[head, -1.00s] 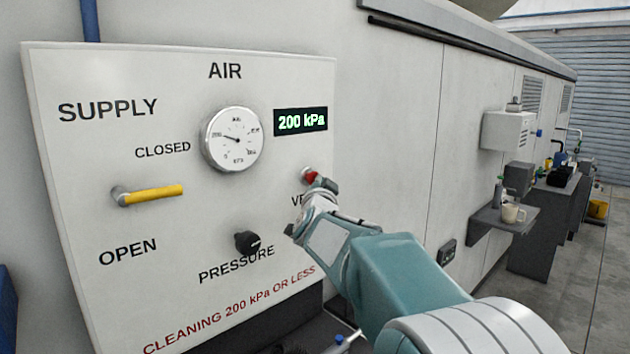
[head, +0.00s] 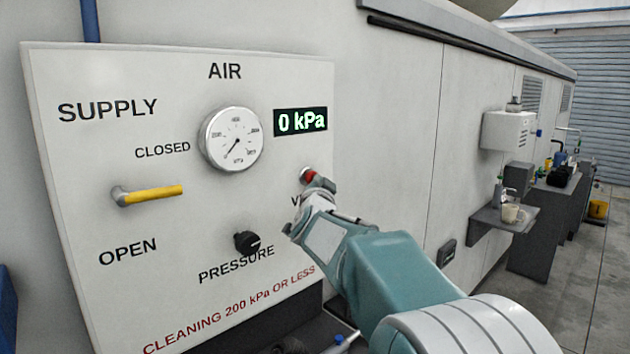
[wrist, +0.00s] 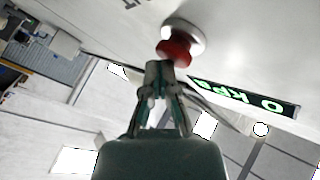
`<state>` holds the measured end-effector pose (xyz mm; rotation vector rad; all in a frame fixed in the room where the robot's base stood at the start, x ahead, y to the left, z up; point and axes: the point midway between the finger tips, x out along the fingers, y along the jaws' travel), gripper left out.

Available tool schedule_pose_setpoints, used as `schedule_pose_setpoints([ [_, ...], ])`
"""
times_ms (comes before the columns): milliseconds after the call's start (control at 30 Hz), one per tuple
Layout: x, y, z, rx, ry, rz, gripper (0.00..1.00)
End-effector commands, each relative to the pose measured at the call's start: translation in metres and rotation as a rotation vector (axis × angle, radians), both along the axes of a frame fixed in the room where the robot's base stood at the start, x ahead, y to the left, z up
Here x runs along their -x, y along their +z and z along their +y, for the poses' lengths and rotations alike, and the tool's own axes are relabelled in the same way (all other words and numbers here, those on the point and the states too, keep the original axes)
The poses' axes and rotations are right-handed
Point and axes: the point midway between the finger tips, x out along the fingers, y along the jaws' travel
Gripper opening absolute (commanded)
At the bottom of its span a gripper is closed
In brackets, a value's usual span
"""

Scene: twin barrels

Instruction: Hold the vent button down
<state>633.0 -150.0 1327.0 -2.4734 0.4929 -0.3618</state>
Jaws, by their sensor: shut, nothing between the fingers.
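The red vent button (head: 307,175) sits on the white air panel (head: 80,75), below the display. It also shows in the wrist view as a red knob (wrist: 174,50) on a pale round base. My gripper (head: 322,186) is shut, with its fingertips at the button and seemingly touching it; in the wrist view the closed fingertips (wrist: 158,70) meet the red knob's lower edge. The gripper partly hides the button and its label. The display (head: 301,121) reads 0 kPa, and the gauge (head: 232,139) needle points to the lower left.
A yellow supply handle (head: 152,194) lies level beside CLOSED. A black pressure knob (head: 246,242) is lower on the panel. A shelf (head: 505,222) with a cup and a grey workbench (head: 540,225) stand along the wall at right.

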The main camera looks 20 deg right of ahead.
Motion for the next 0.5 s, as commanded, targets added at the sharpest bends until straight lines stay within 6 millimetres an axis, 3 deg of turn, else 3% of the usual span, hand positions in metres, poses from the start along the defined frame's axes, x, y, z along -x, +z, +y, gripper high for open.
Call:
schedule_pose_setpoints([
  [500,0.018,0.000,-0.006,0.000,0.001,0.001,0.00],
])
